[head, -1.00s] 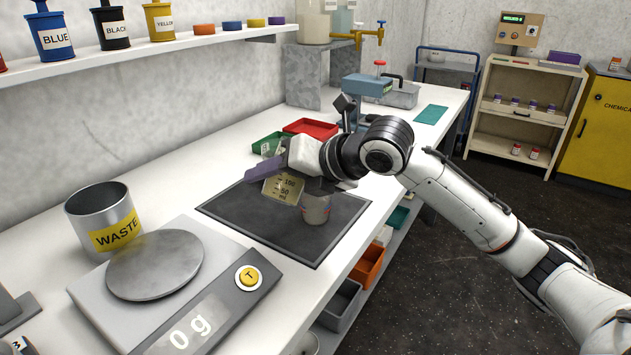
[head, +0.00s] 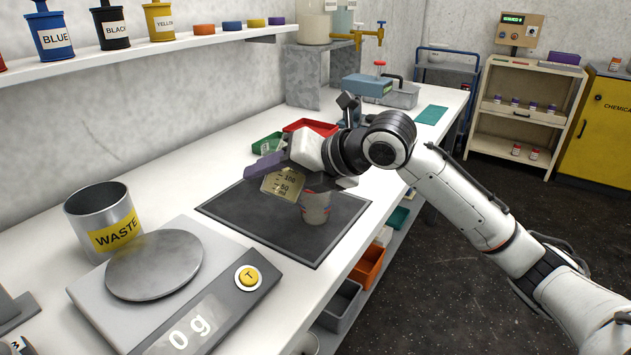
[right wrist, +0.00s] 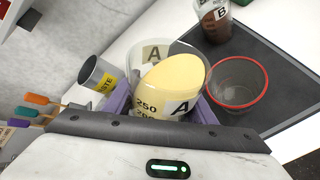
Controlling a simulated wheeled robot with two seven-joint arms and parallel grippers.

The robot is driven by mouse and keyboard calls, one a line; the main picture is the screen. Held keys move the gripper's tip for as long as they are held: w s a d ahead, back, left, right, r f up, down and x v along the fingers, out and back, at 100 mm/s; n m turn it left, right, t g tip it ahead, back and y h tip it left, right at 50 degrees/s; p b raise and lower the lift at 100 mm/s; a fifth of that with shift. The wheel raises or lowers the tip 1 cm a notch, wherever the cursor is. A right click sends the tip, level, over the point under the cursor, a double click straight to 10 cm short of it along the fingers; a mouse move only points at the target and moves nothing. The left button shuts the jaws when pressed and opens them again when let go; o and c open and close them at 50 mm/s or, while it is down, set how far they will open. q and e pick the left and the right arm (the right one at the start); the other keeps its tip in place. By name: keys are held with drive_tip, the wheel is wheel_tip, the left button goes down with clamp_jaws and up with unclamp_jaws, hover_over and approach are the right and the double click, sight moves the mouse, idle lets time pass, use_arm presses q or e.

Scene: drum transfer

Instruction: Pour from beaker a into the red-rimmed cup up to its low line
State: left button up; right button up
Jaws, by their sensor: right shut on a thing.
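Beaker a (head: 283,185) is a clear beaker with a volume scale, held tilted above the dark mat. In the right wrist view it (right wrist: 152,105) has an A label and yellow contents. My right gripper (head: 268,169), with purple fingers, is shut on it. The red-rimmed cup (head: 315,208) stands upright on the mat, just right of and below the beaker. In the right wrist view the cup (right wrist: 238,88) looks empty, and no stream into it shows. Its low line cannot be made out. My left gripper is not in view.
The dark mat (head: 240,207) lies mid-bench. A scale (head: 225,290) reading 0 g and the waste can (head: 103,212) stand at left. Beaker B (right wrist: 216,25) is near the cup in the right wrist view. Red (head: 310,127) and green trays sit behind.

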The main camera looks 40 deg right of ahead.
drive_tip(key=shift+r, duration=0.2)
idle(0.5)
use_arm(q)
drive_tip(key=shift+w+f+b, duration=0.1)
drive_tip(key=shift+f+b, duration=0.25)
drive_tip(key=shift+b, duration=0.2)
use_arm(e)
drive_tip(key=shift+a+f+m+y, duration=0.1)
drive_tip(key=shift+f+m+y, duration=0.2)
drive_tip(key=shift+f, duration=0.15)
use_arm(q)
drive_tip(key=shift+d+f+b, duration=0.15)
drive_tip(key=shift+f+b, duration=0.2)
drive_tip(key=shift+b, duration=0.05)
use_arm(e)
drive_tip(key=shift+f, duration=0.4)
use_arm(q)
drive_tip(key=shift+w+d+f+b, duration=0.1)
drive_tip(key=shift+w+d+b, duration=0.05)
drive_tip(key=shift+b, duration=0.4)
use_arm(e)
drive_tip(key=shift+a+f+g+y, duration=0.1)
drive_tip(key=shift+f+g+y, duration=0.2)
drive_tip(key=shift+f, duration=0.2)
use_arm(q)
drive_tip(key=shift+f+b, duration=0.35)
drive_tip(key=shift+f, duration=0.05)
use_arm(e)
drive_tip(key=shift+f+m, duration=0.3)
drive_tip(key=shift+f, duration=0.1)
